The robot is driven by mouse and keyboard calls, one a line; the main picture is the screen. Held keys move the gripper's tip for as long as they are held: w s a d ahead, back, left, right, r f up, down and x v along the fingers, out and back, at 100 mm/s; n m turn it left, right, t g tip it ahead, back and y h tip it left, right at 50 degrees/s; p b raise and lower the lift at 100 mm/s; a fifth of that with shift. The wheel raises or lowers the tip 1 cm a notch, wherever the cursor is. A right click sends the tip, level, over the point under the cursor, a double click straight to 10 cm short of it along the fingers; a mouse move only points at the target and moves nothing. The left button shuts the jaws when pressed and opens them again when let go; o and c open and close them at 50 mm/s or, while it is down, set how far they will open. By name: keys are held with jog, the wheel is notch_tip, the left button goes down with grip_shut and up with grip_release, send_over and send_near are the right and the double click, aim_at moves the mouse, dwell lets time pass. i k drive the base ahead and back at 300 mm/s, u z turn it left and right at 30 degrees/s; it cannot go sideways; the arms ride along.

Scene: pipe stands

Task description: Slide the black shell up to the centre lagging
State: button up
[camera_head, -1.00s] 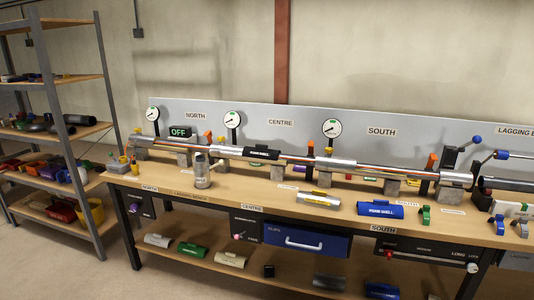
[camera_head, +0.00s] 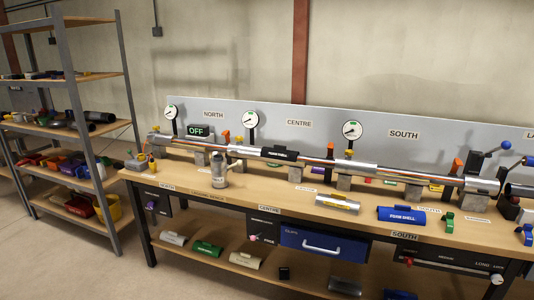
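The black shell (camera_head: 280,154) sits on the long horizontal pipe in the centre section, below the CENTRE sign (camera_head: 299,123). Bare copper-coloured pipe (camera_head: 315,160) shows just right of the shell. Silver lagging (camera_head: 405,176) covers the pipe further right, and silver lagging (camera_head: 245,151) also lies left of the shell. I cannot tell whether the shell touches the lagging on its left. My gripper is not in view.
The pipe rests on grey stands on a wooden bench (camera_head: 255,194). A metal flask (camera_head: 219,170), a silver shell (camera_head: 338,203) and a blue foam shell (camera_head: 400,215) stand along the front. Orange and yellow clamps rise along the pipe. Shelving (camera_head: 98,75) stands left; floor (camera_head: 110,265) is clear in front.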

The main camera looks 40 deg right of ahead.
aim_at(279, 152)
jog(key=i, duration=0.9)
jog(key=z, duration=0.05)
